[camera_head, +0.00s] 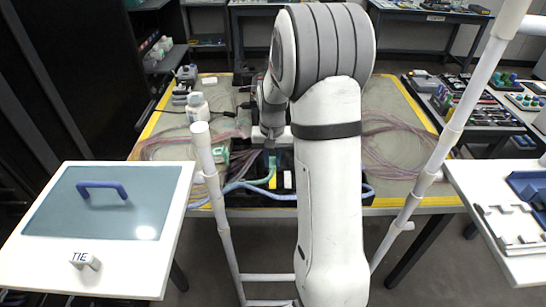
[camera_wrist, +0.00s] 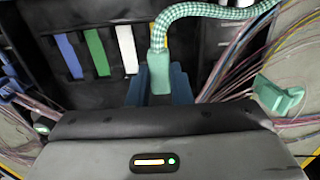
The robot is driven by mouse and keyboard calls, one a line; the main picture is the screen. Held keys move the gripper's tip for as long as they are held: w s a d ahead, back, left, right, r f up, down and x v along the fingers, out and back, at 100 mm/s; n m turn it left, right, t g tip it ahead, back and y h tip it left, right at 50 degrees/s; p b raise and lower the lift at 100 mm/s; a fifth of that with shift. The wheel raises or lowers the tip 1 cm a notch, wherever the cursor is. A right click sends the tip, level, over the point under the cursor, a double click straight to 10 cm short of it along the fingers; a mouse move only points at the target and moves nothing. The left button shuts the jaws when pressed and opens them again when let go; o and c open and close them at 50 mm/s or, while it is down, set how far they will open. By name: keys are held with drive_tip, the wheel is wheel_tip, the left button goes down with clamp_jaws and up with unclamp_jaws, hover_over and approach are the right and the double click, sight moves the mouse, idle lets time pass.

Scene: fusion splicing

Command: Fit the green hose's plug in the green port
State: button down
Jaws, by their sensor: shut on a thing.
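My gripper (camera_wrist: 159,88) is shut on the green plug (camera_wrist: 158,70) of the green hose, with a blue finger on each side of it. The checkered green hose (camera_wrist: 205,11) rises from the plug and bends to the right. In the wrist view the black panel carries a blue strip (camera_wrist: 69,56), a green strip (camera_wrist: 97,52) and a white strip (camera_wrist: 127,49). The plug is right of the white strip. A sliver of yellow shows behind the hose. I cannot make out the green port's opening.
Bundles of thin coloured cables (camera_wrist: 235,62) lie right of the plug, near a separate green piece (camera_wrist: 280,95). A blue hose (camera_head: 235,187) runs along the box front. A white bottle (camera_head: 198,107) stands at the table's back left. White posts (camera_head: 212,165) flank my arm.

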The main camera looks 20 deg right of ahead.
drive_tip(key=p, duration=0.2)
hover_over(240, 168)
idle(0.9)
drive_tip(key=shift+a+f, duration=0.1)
idle(0.4)
drive_tip(key=shift+f+b, duration=1.2)
drive_tip(key=shift+f, duration=0.75)
drive_tip(key=shift+f, duration=0.2)
drive_tip(key=shift+f+b, duration=0.3)
drive_tip(key=shift+s+f, duration=0.1)
drive_tip(key=shift+f, duration=0.3)
